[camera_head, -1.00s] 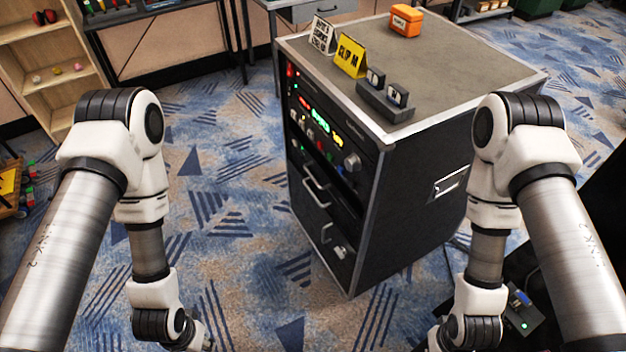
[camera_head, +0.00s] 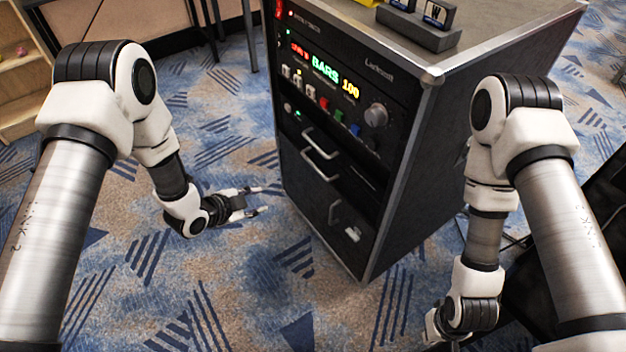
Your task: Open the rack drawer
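The black rack (camera_head: 431,160) stands in the middle of the view, its front facing left toward me. The drawer front looks flush with the rack. My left gripper (camera_head: 254,200) is to the left of the rack front, fingers apart and pointing at it, with nothing between them. It does not touch a handle. My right gripper (camera_head: 433,335) hangs low at the bottom, right of the rack; its fingers are hardly visible.
A grey holder with small labelled blocks (camera_head: 420,27) sits on the rack top. Wooden shelves (camera_head: 18,85) and a table stand at the back left. Patterned carpet is clear in front of the rack. A dark object lies at the right.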

